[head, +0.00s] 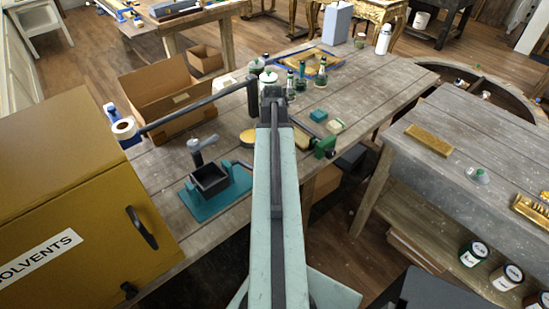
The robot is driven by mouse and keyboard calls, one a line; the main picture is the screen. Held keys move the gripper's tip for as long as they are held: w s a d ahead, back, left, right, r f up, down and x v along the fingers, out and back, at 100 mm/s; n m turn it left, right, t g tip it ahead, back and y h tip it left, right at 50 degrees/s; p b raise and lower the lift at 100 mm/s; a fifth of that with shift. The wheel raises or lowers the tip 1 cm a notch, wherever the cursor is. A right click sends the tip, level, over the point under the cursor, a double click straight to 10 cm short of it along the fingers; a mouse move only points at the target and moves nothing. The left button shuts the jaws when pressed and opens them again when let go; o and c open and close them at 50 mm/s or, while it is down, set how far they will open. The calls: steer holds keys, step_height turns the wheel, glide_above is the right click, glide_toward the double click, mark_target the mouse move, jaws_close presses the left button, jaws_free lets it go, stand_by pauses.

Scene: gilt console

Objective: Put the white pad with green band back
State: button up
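A small pale pad with green on it (336,126) lies on the wooden bench, right of my arm. It fits the white pad with green band, but it is too small to make out the band clearly. A teal pad (318,115) lies just behind and left of it. My pale green arm reaches up the middle of the view to a dark joint over the bench. My gripper cannot be made out, so its opening and anything in it are hidden.
An open cardboard box (170,98), bottles (322,72) and a blue-edged tray (312,60) stand on the bench (385,85). A teal-based vise (215,190) is nearer. A yellow solvents cabinet (75,200) stands left. A grey worktop (480,140) lies right, across a gap.

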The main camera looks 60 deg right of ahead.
steer(key=shift+f, duration=0.45)
steer(key=o, duration=1.2)
step_height(320, 180, up, 12)
steer(key=p, duration=1.2)
steer(key=shift+r, duration=0.2)
